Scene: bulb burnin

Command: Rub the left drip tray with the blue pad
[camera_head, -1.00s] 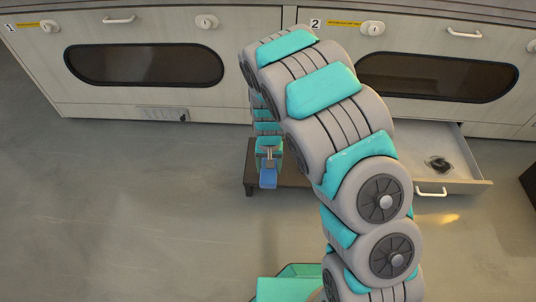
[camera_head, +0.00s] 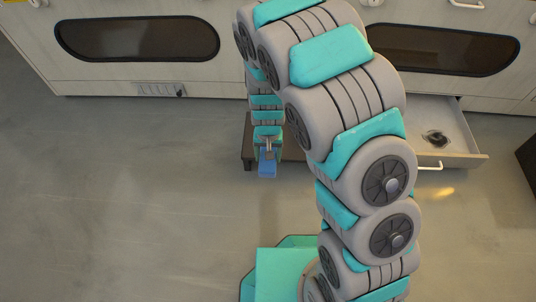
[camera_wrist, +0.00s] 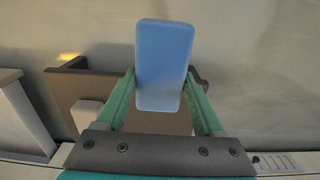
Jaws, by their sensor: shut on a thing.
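The blue pad (camera_head: 267,170) is held in my gripper (camera_head: 267,154) in front of the low dark bench. In the wrist view the pad (camera_wrist: 164,62) stands between the two green fingers of my gripper (camera_wrist: 162,105), which are shut on it. The pad appears clear of any surface. No opened tray shows below the left cabinet, only a closed lower front with a small grille (camera_head: 158,90). I cannot tell whether a left drip tray is behind it. An open drawer-like tray (camera_head: 466,153) with a dark stain (camera_head: 435,139) sticks out under the right cabinet.
The low dark bench (camera_head: 247,152) stands behind my gripper, partly hidden by my arm; it also shows in the wrist view (camera_wrist: 75,88). Cabinets with dark windows (camera_head: 137,40) line the back. The floor (camera_head: 120,200) at left and front is clear.

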